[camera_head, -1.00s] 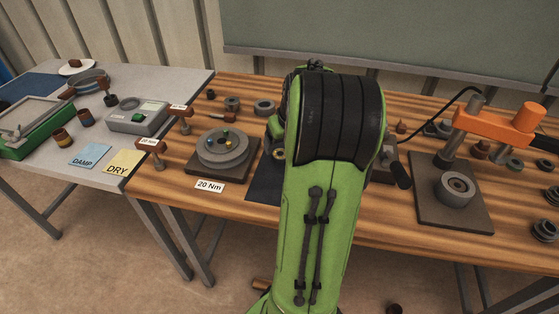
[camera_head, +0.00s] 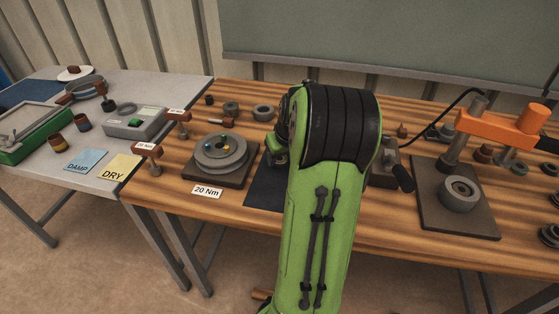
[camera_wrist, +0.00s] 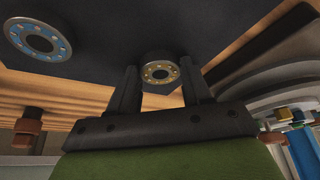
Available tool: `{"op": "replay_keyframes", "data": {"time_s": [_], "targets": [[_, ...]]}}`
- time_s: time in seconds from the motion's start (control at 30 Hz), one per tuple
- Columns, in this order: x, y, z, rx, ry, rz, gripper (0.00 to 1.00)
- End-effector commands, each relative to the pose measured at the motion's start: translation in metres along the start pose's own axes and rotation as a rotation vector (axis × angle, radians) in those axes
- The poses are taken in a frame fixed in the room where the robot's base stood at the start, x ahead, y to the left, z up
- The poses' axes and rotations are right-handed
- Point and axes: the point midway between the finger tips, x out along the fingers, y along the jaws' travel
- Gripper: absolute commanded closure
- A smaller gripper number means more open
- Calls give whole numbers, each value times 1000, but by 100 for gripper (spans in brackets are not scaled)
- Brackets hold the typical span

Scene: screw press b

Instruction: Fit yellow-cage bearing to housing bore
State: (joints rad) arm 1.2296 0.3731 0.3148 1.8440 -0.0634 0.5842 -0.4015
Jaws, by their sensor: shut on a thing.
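The yellow-cage bearing (camera_wrist: 160,70) shows in the wrist view as a small metal ring with yellow dots, between my fingertips. My gripper (camera_wrist: 160,84) is shut on it, over a dark mat (camera_wrist: 110,40). I cannot tell whether the bearing is clear of the mat. A larger blue-cage bearing (camera_wrist: 39,40) lies on the mat to the left. In the head view my arm hides the gripper and the bearing; part of the mat (camera_head: 264,190) shows beside it. A thick grey ring-shaped part, apparently the housing (camera_head: 460,195), stands with its bore up on the press plate.
The orange-topped press (camera_head: 500,124) stands right of my arm on its dark plate (camera_head: 425,205), with a dark-handled lever (camera_head: 402,177) nearby. A round grey fixture (camera_head: 221,154) with coloured dots is to the left. Several rings line the right side. Bare wood lies along the front edge.

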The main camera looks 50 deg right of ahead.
Motion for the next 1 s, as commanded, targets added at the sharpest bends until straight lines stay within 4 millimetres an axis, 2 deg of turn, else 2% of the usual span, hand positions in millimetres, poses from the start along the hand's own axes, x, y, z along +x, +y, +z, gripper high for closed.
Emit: {"op": "replay_keyframes", "data": {"time_s": [0.23, 0.5, 0.63, 0.73, 1.0], "targets": [[-6, 0, -3, -1, 3, 2, 85], [-69, 1, -29, -1, 5, 4, 85], [-89, 0, -37, -1, 2, 2, 85], [-94, 0, -39, 0, 2, 1, 85], [-93, 0, -39, 0, 1, 1, 85]]}}
